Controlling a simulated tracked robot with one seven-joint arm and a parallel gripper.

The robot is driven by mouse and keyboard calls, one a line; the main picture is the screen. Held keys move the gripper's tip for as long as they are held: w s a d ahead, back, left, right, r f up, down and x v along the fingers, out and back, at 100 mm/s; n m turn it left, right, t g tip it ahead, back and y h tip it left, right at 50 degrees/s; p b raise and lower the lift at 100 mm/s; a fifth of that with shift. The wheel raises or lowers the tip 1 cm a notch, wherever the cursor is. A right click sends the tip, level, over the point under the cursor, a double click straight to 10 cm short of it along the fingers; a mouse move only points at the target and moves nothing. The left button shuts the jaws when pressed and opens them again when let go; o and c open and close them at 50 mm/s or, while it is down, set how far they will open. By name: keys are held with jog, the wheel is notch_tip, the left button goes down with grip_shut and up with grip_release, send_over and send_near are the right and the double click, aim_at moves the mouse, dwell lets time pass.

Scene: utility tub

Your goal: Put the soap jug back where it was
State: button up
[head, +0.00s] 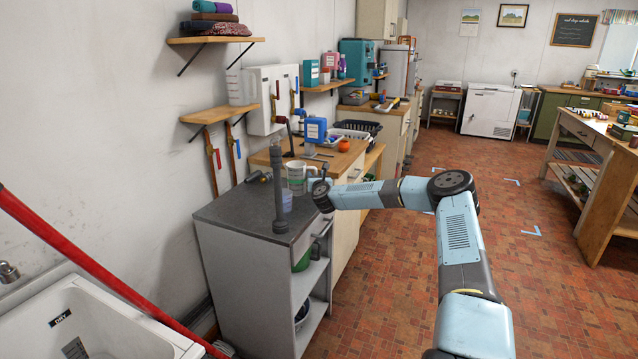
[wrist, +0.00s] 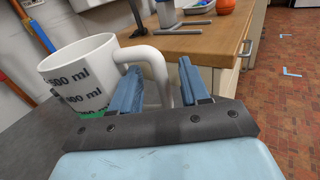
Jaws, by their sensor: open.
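A white measuring jug with dark "500 ml" markings (wrist: 82,75) stands upright on the dark grey counter top; it also shows in the head view (head: 296,178). A little green shows at its base in the wrist view. My gripper (wrist: 158,78) is open, with its two blue fingers on either side of the jug's handle. I cannot tell whether either finger touches the handle. In the head view my gripper (head: 317,186) is just right of the jug. A second pale jug (head: 240,88) stands on the wooden wall shelf.
A wooden worktop (wrist: 205,38) adjoins behind. A red pole (head: 95,265) crosses the white tub (head: 110,318) at lower left.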

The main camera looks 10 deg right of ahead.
jog(key=s, duration=1.1)
jog(key=shift+s+a, duration=0.1)
jog(key=shift+a, duration=0.1)
